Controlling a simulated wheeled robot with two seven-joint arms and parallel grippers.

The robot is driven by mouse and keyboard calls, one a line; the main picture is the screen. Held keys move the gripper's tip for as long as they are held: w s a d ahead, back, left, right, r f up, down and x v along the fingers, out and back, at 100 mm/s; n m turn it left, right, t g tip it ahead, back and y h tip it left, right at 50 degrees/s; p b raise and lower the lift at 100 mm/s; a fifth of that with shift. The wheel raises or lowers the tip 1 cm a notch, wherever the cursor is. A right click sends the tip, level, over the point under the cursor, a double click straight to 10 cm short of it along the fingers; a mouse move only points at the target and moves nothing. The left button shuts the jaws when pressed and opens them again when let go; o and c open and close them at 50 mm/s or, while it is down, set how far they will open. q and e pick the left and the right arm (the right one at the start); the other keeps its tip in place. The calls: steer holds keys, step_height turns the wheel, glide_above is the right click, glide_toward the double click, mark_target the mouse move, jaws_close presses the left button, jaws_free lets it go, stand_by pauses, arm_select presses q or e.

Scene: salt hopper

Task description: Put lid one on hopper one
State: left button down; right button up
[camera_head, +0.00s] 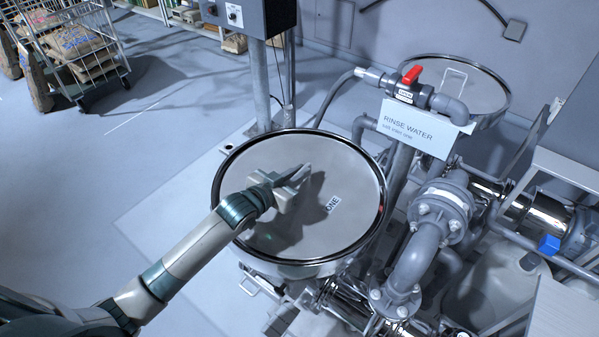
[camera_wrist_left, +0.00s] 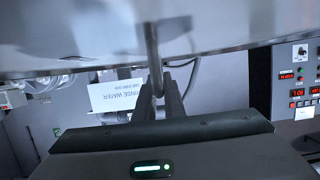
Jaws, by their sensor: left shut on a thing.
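Lid one (camera_head: 260,235), a round grey disc marked "ONE", lies level over hopper one (camera_head: 300,269), whose shiny wall shows below its front edge. A dark rim circles the disc; I cannot tell whether it is fully seated or slightly above the hopper. My left gripper (camera_head: 290,181) is over the middle of the lid, shut on its handle. In the left wrist view, which is upside down, the fingers (camera_wrist_left: 162,96) close on the upright handle bar (camera_wrist_left: 153,50), and the lid's surface (camera_wrist_left: 230,30) fills the top. My right gripper is not in view.
A second round hopper (camera_head: 503,101) with a handled cover stands behind right. A red-handled valve (camera_head: 411,75), a "RINSE WATER" sign (camera_head: 421,128) and grey pipes (camera_head: 424,257) crowd the right side. A control box post (camera_head: 260,85) stands behind. Floor at left is clear; a cart (camera_head: 95,60) is far left.

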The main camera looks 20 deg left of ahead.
arm_select(q)
steer(key=shift+f, duration=0.1)
steer(key=c, duration=1.8)
jaws_free()
steer(key=shift+o, duration=0.2)
steer(key=shift+s+f, duration=0.1)
steer(key=shift+f, duration=0.15)
steer(key=b+v, duration=0.4)
steer(key=v, duration=1.3)
steer(key=shift+r+b, duration=0.3)
steer(key=shift+b, duration=0.1)
steer(key=shift+s+a, duration=0.1)
